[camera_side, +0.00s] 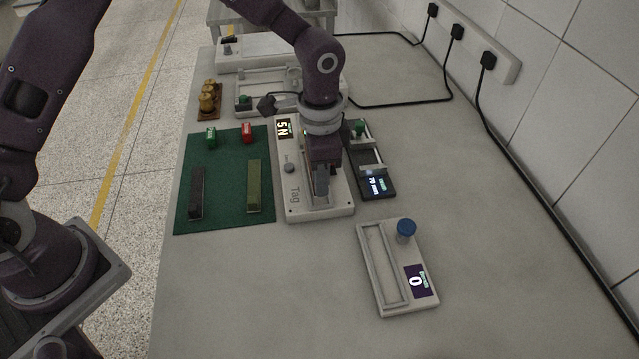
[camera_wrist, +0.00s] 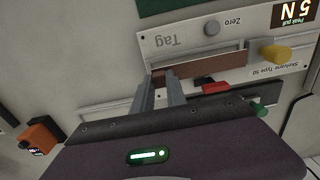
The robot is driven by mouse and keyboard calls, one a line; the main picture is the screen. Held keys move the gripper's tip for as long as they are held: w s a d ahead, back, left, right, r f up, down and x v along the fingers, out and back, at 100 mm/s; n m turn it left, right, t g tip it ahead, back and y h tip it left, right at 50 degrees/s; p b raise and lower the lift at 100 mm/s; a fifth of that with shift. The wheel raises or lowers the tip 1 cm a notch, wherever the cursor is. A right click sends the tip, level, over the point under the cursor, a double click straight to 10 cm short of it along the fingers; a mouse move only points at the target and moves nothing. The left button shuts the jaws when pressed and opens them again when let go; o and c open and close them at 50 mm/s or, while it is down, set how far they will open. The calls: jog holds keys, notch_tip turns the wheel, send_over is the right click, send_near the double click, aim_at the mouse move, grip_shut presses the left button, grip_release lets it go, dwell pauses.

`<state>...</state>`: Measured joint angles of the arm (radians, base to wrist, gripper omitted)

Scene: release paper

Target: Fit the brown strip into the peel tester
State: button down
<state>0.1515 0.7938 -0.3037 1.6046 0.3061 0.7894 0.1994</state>
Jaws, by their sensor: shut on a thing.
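The peel tester is the white device (camera_side: 293,210) with a "5 N" display; its panel (camera_wrist: 178,40) reads "Tag", "Zero" and "Peak pull" in the wrist view. The brown strip (camera_wrist: 213,67) runs along the tester's long slot toward a yellow knob (camera_wrist: 276,53). My gripper (camera_wrist: 160,82) is shut on the strip's left end in the wrist view. In the side view my gripper (camera_side: 321,197) points down over the tester and hides most of the strip. I cannot tell whether the strip is fully seated or just above the slot.
A green mat (camera_side: 226,180) with a dark bar (camera_side: 197,193) and an olive bar (camera_side: 254,186) lies left. A dark gauge (camera_side: 378,184) stands close on the right. A white device with a blue knob (camera_side: 405,229) stands in front. The front left table is clear.

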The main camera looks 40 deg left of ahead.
jog(key=shift+f, duration=1.25)
jog(key=shift+f, duration=0.1)
jog(key=c, duration=1.3)
grip_release()
jog(key=shift+c, duration=0.2)
jog(key=s+a+r+n+t, duration=0.1)
jog(key=s+a+r, duration=0.1)
jog(key=r, duration=0.8)
jog(key=s+a+r+n, duration=0.1)
jog(key=s+a+r, duration=0.1)
jog(key=r, duration=0.7)
jog(key=s+a+r+n+t, duration=0.2)
jog(key=s+a, duration=0.3)
jog(key=s, duration=0.5)
jog(key=s+a+r+n+t, duration=0.2)
jog(key=s+a+n, duration=0.2)
jog(key=s, duration=0.6)
jog(key=shift+s+a+r+n+t, duration=0.3)
jog(key=shift+a+r+n, duration=0.1)
jog(key=shift+n, duration=0.1)
